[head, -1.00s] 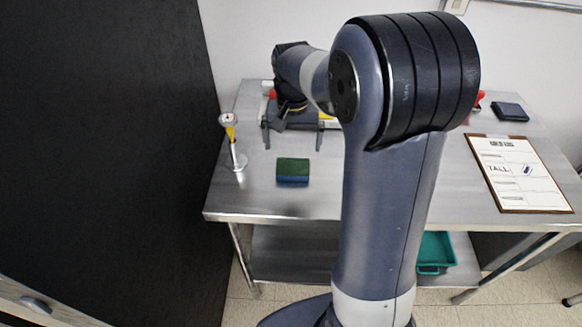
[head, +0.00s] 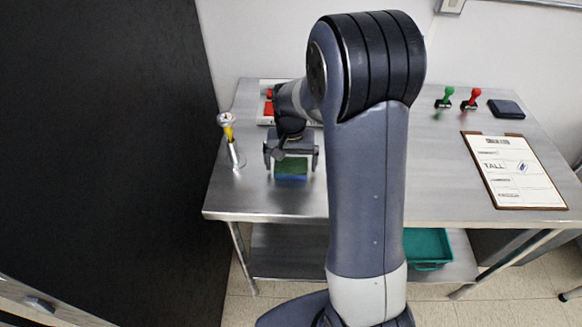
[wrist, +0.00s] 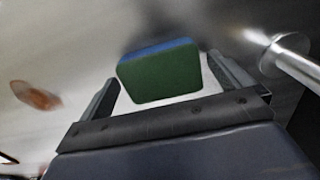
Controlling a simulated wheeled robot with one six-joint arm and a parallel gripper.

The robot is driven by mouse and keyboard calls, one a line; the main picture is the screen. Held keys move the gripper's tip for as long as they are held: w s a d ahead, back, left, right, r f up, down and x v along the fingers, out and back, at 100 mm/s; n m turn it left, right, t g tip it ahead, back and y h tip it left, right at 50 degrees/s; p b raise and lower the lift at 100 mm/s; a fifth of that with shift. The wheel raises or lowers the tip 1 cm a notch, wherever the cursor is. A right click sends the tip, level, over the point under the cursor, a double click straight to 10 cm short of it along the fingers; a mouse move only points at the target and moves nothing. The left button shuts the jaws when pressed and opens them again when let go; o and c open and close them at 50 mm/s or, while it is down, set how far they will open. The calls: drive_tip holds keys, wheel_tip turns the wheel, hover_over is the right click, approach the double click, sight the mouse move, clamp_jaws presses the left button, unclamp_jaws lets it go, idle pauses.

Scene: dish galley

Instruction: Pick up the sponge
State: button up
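The sponge (head: 291,170), green on top with a blue lower layer, lies on the steel table; my gripper partly covers it in the head view. My gripper (head: 291,163) is open above it, with one finger on each side. In the wrist view the sponge (wrist: 160,72) shows between the spread fingers of my gripper (wrist: 168,88), slightly tilted in the picture, with gaps on both sides. I cannot tell how high the fingertips are above the table.
A metal post with a yellow part and round top (head: 230,135) stands left of my gripper. A white tray with red items (head: 266,112) is behind. Green and red stamps (head: 471,98), a dark pad (head: 506,109) and a clipboard (head: 515,170) are at the right. A teal bin (head: 428,248) sits below.

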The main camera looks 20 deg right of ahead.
sight(292, 166)
drive_tip(key=c, duration=0.8)
drive_tip(key=shift+c, duration=0.2)
wheel_tip(292, 166, up, 10)
drive_tip(key=shift+b, duration=0.35)
drive_tip(key=o, duration=0.4)
drive_tip(key=c, duration=0.3)
drive_tip(key=shift+d, duration=0.1)
drive_tip(key=shift+c, duration=0.2)
